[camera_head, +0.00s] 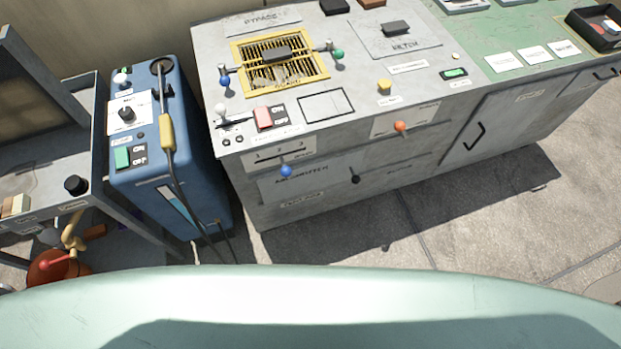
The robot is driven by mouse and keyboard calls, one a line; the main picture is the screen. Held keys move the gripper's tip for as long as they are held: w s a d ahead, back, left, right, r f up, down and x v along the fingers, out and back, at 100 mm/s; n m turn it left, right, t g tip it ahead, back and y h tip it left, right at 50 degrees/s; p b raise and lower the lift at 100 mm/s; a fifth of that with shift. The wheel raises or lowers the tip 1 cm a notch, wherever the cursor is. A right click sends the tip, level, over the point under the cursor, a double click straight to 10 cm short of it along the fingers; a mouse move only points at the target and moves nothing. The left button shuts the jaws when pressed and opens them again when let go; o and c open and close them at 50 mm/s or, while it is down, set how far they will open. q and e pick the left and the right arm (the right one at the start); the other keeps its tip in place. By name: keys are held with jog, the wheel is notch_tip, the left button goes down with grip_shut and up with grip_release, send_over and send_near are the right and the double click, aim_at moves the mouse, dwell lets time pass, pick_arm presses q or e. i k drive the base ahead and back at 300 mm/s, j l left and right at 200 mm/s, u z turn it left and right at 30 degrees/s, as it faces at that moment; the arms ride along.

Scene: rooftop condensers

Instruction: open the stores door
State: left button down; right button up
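A grey cabinet door (493,118) is set in the front of the long counter, on the right under the green top. It has a black bar handle (475,136) near its left edge and a small label (530,95) too small to read; I cannot tell for sure that it is the stores door. It looks shut, flush with the cabinet front. Neither of my grippers is in view.
The counter's grey top (350,75) carries a yellow grille (313,68), switches and levers. A blue unit (185,190) with a hose and a grey bench (40,165) stand left. Paved floor (470,225) before the door is clear.

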aim_at(502, 118)
jog(key=z, duration=1.35)
